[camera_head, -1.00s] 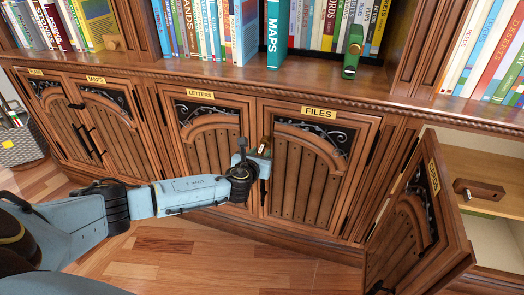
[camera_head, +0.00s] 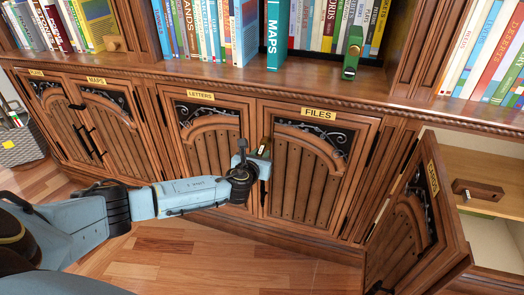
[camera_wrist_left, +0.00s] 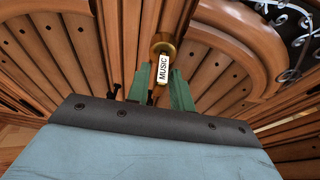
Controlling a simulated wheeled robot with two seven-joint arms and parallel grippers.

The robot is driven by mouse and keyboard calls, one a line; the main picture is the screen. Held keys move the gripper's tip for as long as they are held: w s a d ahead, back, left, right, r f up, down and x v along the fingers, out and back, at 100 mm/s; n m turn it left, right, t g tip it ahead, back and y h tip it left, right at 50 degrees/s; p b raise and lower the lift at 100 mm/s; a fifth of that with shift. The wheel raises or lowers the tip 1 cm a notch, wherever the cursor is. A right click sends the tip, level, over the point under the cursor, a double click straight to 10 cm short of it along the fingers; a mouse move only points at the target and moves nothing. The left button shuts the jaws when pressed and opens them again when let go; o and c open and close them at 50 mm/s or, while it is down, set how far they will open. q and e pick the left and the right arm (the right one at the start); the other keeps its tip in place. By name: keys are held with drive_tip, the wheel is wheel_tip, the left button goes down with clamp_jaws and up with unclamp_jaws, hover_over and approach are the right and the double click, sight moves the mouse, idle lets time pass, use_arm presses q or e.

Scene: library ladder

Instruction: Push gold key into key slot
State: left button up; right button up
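A round gold piece (camera_wrist_left: 165,43) with a white MUSIC tag (camera_wrist_left: 163,68) shows just past my left fingertips in the left wrist view. It looks like the gold key's head. Its shaft is hidden, and I cannot tell whether it sits in a slot. My left gripper (camera_wrist_left: 160,80) has its green fingers apart, one on each side of the tag. I cannot tell whether they touch the gold piece. In the head view my left gripper (camera_head: 264,148) is at the gap between the LETTERS door (camera_head: 207,150) and the FILES door (camera_head: 308,170). My right gripper is not in view.
The CARDS door (camera_head: 415,225) stands open at the right, showing a shelf with a brown wooden piece (camera_head: 478,190). A green object (camera_head: 352,55) stands on the ledge above FILES. A basket (camera_head: 22,145) is at the far left. The wooden floor in front is clear.

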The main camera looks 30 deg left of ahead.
use_arm(q)
clamp_jaws()
drive_tip(key=shift+s, duration=0.1)
drive_tip(key=shift+s+d+f+p, duration=0.1)
drive_tip(key=shift+s+d+p, duration=0.1)
drive_tip(key=shift+s+p, duration=0.45)
drive_tip(key=shift+s+d+f+p, duration=0.1)
drive_tip(key=shift+s+d+p, duration=0.1)
drive_tip(key=shift+s, duration=0.8)
drive_tip(key=shift+s+d+f+p, duration=0.1)
drive_tip(key=shift+s+d+p, duration=0.1)
drive_tip(key=shift+s+p, duration=0.45)
drive_tip(key=shift+s, duration=0.3)
drive_tip(key=s+d+f+p, duration=0.1)
drive_tip(key=s+d+p, duration=0.1)
drive_tip(key=s, duration=0.7)
drive_tip(key=shift+s+d+f+p, duration=0.2)
drive_tip(key=shift+s+p, duration=0.15)
drive_tip(key=shift+p, duration=0.35)
